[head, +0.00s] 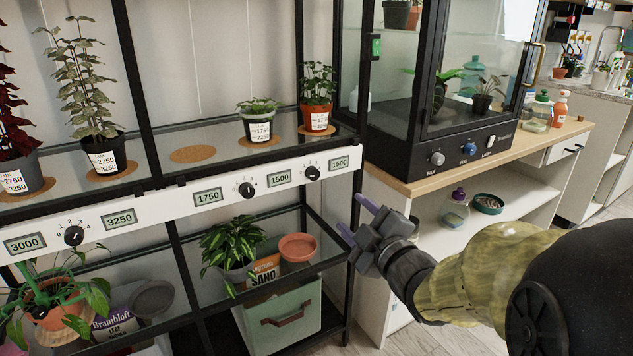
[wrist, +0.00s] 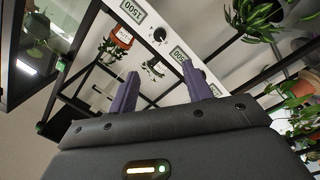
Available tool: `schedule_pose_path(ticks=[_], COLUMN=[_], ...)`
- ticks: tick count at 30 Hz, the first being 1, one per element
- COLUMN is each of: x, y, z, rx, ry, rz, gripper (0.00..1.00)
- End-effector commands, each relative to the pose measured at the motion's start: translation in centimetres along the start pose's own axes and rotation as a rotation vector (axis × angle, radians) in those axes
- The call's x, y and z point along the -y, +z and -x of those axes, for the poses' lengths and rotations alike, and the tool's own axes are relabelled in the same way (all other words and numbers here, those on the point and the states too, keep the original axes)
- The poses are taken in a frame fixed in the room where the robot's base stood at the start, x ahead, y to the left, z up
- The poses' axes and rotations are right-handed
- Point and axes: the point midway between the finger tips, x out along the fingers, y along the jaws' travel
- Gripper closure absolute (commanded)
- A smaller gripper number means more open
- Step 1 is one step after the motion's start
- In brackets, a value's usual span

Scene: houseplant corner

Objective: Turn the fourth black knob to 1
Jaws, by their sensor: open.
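A white control strip (head: 140,208) runs along the rack's shelf edge, with black knobs and small displays. Three black knobs show in the head view: one at left (head: 74,236), one in the middle (head: 246,190) and the rightmost (head: 312,173), between two displays reading 1500. The rightmost knob also shows in the wrist view (wrist: 159,35), ahead of the fingers. Its pointer setting is too small to read. My gripper (head: 355,217) is open and empty, right of and below that knob, apart from the strip. Its two purple fingers show in the wrist view (wrist: 164,85).
A glass cabinet (head: 460,148) with its own knobs stands on a wooden counter (head: 540,145) at right. Potted plants, including one in an orange pot (head: 316,116), stand above the strip.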

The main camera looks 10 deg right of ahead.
Motion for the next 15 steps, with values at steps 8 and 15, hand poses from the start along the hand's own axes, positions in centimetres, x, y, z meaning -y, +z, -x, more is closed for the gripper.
schedule_pose_path(ticks=[8,15], x=[-0.1,-0.3], y=[-0.1,-0.2], z=[-1.1,-3.3], rx=[0.000,0.001], ry=[-0.004,-0.005], rz=[-0.002,-0.004], gripper=[0.50,0.50])
